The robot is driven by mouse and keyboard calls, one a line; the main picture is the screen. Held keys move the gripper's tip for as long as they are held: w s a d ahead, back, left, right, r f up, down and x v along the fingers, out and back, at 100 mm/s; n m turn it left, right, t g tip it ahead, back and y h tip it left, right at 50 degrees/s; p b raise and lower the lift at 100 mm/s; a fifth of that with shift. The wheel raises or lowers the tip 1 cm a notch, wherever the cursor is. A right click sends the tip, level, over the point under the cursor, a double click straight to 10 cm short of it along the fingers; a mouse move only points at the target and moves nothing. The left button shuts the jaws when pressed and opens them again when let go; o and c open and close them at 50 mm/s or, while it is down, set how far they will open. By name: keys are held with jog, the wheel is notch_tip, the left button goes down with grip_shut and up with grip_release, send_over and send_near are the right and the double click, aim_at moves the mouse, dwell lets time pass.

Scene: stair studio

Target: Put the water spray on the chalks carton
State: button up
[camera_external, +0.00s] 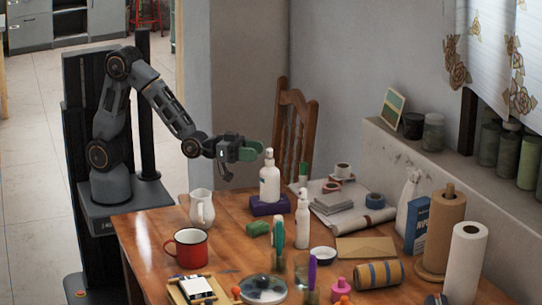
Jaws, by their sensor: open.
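A white bottle with a rounded top (270,182), perhaps the water spray, stands upright on a small purple box (268,206), perhaps the chalks carton. A slimmer white bottle (302,222) stands upright on the table in front and to the right; I cannot tell for certain which one is the water spray. My gripper (244,157) is open, with a green part at its end, just left of the first bottle's top and above the table. It holds nothing that I can make out. Whether it touches the bottle is not clear.
The wooden table (150,235) also bears a white jug (201,208), a red mug (188,248), a green block (258,229) and a cactus-like item (278,233). Paper rolls (465,262) and a blue box (417,224) stand at right. A chair (293,125) stands behind.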

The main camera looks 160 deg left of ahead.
jog(key=v, duration=0.6)
jog(key=shift+s+d, duration=0.25)
jog(key=shift+d, duration=0.05)
jog(key=w+d+f+m+g+h, duration=0.1)
jog(key=w+d+f+m+h, duration=0.15)
jog(key=d+h, duration=0.45)
jog(key=w+d+f+m+h, duration=0.1)
jog(key=w+d+m+h, duration=0.2)
jog(key=d, duration=0.7)
jog(key=s+d+f+m+g+h, duration=0.1)
jog(key=s+d+m+g+h, duration=0.2)
jog(key=s+d+g, duration=0.4)
jog(key=s+d+m, duration=0.1)
jog(key=s+d, duration=0.3)
jog(key=d, duration=0.4)
jog(key=shift+d+f+m+g+h, duration=0.15)
jog(key=shift+f+m+g+h, duration=0.15)
jog(key=shift+f+m+h, duration=0.1)
